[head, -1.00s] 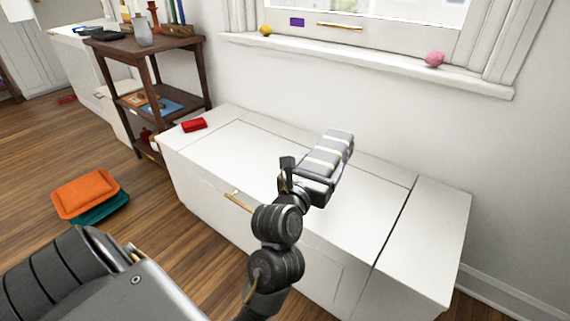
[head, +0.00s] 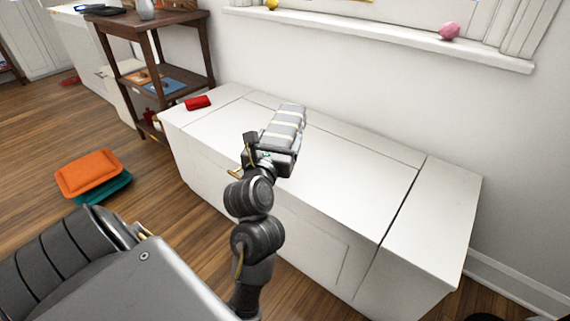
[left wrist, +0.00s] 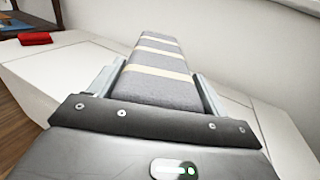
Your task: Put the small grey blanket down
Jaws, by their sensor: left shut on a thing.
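The small grey blanket (head: 285,127) is a folded grey block with pale cream stripes. My left gripper (head: 272,150) is shut on it and holds it over the white chest (head: 365,165). In the left wrist view the blanket (left wrist: 152,70) lies between the two fingers of the left gripper (left wrist: 155,88) and points away from the camera. Whether its underside touches the chest top cannot be told. My right gripper does not show.
A small red item (head: 198,103) lies on the chest's far left end. The rest of the chest top is clear. A dark wooden shelf (head: 160,22) stands beyond it at left. Orange (head: 90,174) and teal (head: 112,192) cushions lie on the floor. A window sill (head: 400,45) runs behind.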

